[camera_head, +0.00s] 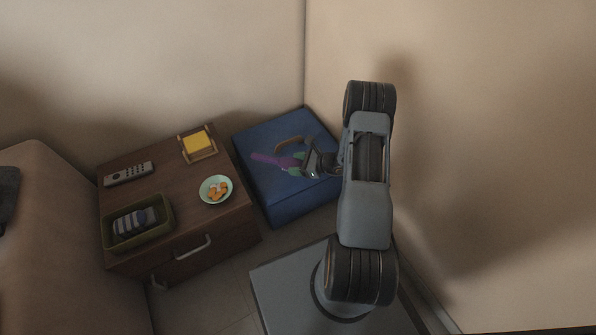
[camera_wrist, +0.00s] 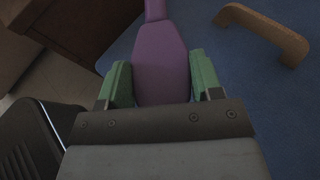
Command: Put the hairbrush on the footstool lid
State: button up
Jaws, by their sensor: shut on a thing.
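The hairbrush is purple; its handle (camera_head: 268,158) points left in the head view, and its broad head (camera_wrist: 161,62) fills the middle of the wrist view. My gripper (camera_head: 298,164) has green fingertips, one on each side of the brush head, and is shut on it. The footstool (camera_head: 258,140) is a blue box in the corner, with a tan handle (camera_wrist: 268,32) on its lid. The brush is over the lid; I cannot tell whether it touches it. The bristles are hidden.
A brown wooden cabinet (camera_head: 165,180) stands left of the footstool. It holds a remote (camera_head: 129,174), a yellow notepad holder (camera_head: 198,144), a green bowl of orange pieces (camera_head: 215,189) and a green tray (camera_head: 112,232) with striped cloth. Walls stand close behind and right.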

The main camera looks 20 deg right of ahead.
jog(key=shift+w+d+f, duration=0.2)
jog(key=shift+w+f, duration=0.1)
jog(key=shift+f, duration=0.25)
jog(key=shift+w+d+f+b, duration=0.1)
jog(key=shift+w+f+b, duration=0.1)
jog(key=shift+f+b, duration=1.25)
jog(key=shift+f, duration=0.2)
